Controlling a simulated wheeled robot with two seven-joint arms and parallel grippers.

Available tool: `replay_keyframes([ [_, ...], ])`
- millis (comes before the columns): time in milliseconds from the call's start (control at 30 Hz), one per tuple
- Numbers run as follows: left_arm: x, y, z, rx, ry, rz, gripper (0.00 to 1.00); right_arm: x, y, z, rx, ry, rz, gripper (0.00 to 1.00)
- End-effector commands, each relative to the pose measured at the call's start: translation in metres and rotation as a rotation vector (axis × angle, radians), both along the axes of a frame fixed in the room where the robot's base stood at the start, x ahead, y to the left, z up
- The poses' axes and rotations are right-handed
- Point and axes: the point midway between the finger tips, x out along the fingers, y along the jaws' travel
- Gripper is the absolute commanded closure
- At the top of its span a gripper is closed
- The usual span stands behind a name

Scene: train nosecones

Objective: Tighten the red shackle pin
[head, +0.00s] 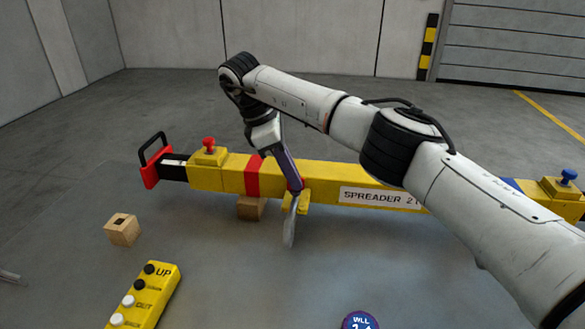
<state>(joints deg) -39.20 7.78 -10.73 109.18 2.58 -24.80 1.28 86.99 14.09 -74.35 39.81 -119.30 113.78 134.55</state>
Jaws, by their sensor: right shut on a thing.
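The yellow spreader beam (330,178) lies across the middle of the head view, with a red band (253,176) left of centre. Just right of the band, a yellow lug (302,201) shows low on the beam, and a grey shackle (289,230) hangs there. A small red bit at the lug, which looks like the shackle pin (297,185), is mostly hidden. My right gripper (294,186) reaches down over the beam and is shut at this pin.
A red knob (208,143) and a blue knob (568,175) stand on yellow blocks on the beam. A wooden block (123,230), a yellow button pendant (146,298) and a round blue WLL tag (360,321) lie in front. My right arm covers much of the right side.

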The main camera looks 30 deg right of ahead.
Motion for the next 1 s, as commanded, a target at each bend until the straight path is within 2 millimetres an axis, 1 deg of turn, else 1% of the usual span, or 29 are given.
replay_keyframes([
  [33, 0.000, 0.000, 0.006, 0.000, 0.000, 0.000, 0.69, 0.002, 0.000, 0.007, -0.004, -0.008, -0.037, 1.00],
  [200, 0.000, 0.000, 0.013, -0.001, 0.001, -0.001, 0.69, 0.003, -0.001, 0.007, -0.003, -0.009, -0.135, 1.00],
  [400, -0.001, -0.001, 0.018, 0.000, 0.003, -0.002, 0.69, 0.003, -0.002, 0.006, -0.003, -0.010, -0.205, 1.00],
  [600, -0.002, -0.002, 0.019, -0.001, 0.004, -0.003, 0.69, 0.004, -0.002, 0.005, -0.004, -0.010, -0.233, 1.00],
  [1000, -0.002, -0.002, 0.020, -0.002, 0.003, -0.004, 0.69, 0.004, -0.002, 0.004, -0.004, -0.011, -0.238, 1.00],
])
